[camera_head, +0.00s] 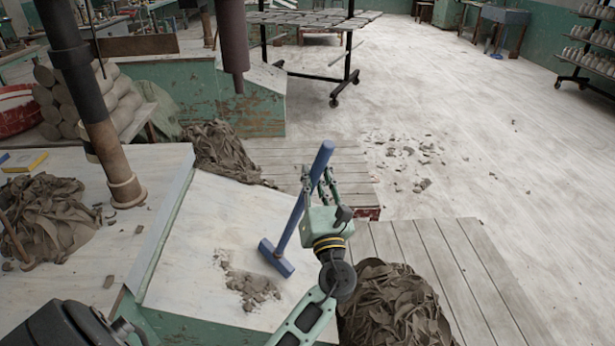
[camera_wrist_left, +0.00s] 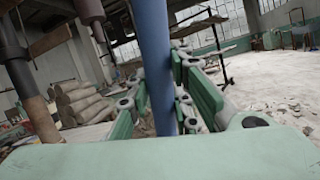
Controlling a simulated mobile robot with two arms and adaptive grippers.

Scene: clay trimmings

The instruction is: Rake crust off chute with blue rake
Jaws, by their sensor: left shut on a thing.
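The blue rake (camera_head: 300,205) is in my left gripper (camera_head: 322,185), which is shut on its handle. The handle leans up and to the right, and the rake's head (camera_head: 276,257) is low over the sloping pale chute (camera_head: 200,240); I cannot tell whether it touches. The handle also fills the middle of the left wrist view (camera_wrist_left: 155,60), between the green fingers (camera_wrist_left: 165,95). Grey-brown crust (camera_head: 250,287) lies in crumbs on the chute, just below and left of the rake's head. My right gripper is not in view.
A heap of clay trimmings (camera_head: 393,310) lies at the chute's lower right, another (camera_head: 222,150) behind it. A pile of trimmings (camera_head: 50,215) sits on the left table. Upright pipes (camera_head: 100,125) stand at left. Scattered chips (camera_head: 405,155) lie on the otherwise open floor.

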